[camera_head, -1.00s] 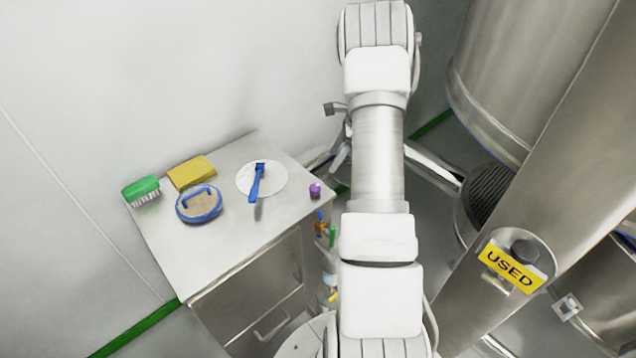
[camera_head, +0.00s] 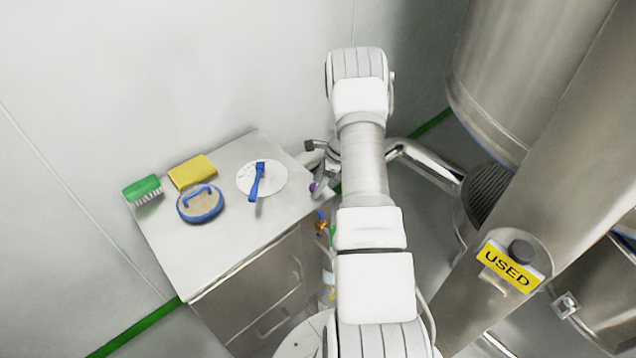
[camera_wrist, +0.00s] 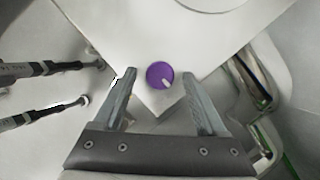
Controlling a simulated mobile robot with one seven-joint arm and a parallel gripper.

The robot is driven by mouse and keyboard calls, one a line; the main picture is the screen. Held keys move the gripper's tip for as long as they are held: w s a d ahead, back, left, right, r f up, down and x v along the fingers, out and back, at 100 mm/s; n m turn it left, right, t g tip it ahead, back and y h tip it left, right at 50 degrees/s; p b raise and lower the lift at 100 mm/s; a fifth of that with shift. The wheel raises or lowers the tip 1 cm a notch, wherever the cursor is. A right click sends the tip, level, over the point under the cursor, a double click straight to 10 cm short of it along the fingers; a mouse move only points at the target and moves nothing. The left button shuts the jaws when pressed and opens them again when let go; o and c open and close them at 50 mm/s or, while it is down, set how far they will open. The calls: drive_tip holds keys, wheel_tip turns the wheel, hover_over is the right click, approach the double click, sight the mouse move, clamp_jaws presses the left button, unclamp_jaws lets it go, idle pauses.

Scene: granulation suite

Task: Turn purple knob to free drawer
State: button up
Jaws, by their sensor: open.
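The purple knob (camera_wrist: 160,75) sits near the corner of the steel cabinet top (camera_wrist: 110,30). It is round, with a pale pointer mark toward its lower right in the wrist view. My gripper (camera_wrist: 160,82) is open, with one finger on each side of the knob and a gap on both sides. In the head view the knob (camera_head: 314,187) shows only in part beside my gripper at the right corner of the cabinet (camera_head: 235,225). The drawers (camera_head: 262,285) on the cabinet front look shut.
Bottles (camera_head: 327,275) stand beside the cabinet. Large steel vessels (camera_head: 530,60) fill the right.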

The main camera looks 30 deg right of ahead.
clamp_jaws()
drive_tip(key=shift+f+n+b, duration=0.1)
drive_tip(key=shift+n+b, duration=0.2)
drive_tip(key=shift+b, duration=0.1)
drive_tip(key=n+b, duration=0.1)
drive_tip(key=n+g+b, duration=0.1)
drive_tip(key=b, duration=0.1)
drive_tip(key=shift+w+d+f+n, duration=0.1)
drive_tip(key=shift+w+f+n, duration=0.05)
drive_tip(key=shift+n, duration=0.15)
drive_tip(key=n+b, duration=0.1)
drive_tip(key=n+g+b, duration=0.1)
drive_tip(key=n, duration=0.1)
drive_tip(key=n+g+b, duration=0.1)
drive_tip(key=n+b, duration=0.1)
drive_tip(key=shift+w+y, duration=0.25)
drive_tip(key=shift+y, duration=0.15)
drive_tip(key=n+g+b, duration=0.1)
drive_tip(key=n, duration=0.1)
drive_tip(key=n+g+b, duration=0.1)
drive_tip(key=n, duration=0.2)
drive_tip(key=shift+w+h, duration=0.2)
drive_tip(key=shift+h, duration=0.1)
drive_tip(key=n, duration=0.3)
drive_tip(key=n+g+h+b, duration=0.1)
drive_tip(key=shift+w+r+n, duration=0.1)
drive_tip(key=shift+r+n, duration=0.15)
drive_tip(key=shift+n, duration=0.05)
drive_tip(key=shift+a, duration=0.2)
unclamp_jaws()
